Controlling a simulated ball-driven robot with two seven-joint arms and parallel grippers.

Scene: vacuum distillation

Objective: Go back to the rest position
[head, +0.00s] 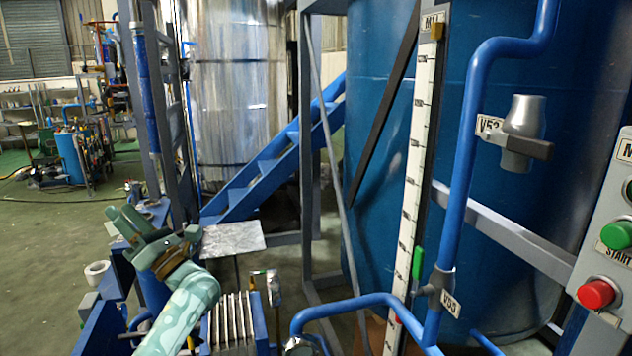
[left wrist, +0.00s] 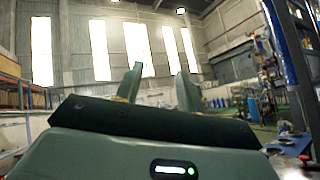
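My left gripper (head: 124,216) is raised at the left of the head view, on its pale green arm, with its fingers pointing up and to the left. In the left wrist view its two fingers (left wrist: 160,74) stand apart with a clear gap and nothing between them. The gripper is open and empty, apart from the valves and the control panel. My right gripper is in neither view.
A blue tank (head: 570,110) with blue pipes, a white level scale (head: 408,185), valve V52 (head: 522,130) and valve V53 (head: 437,290) fills the right. A red button (head: 597,293) and a green button (head: 617,235) are at the right edge. A grey plate (head: 233,238) lies near my left gripper.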

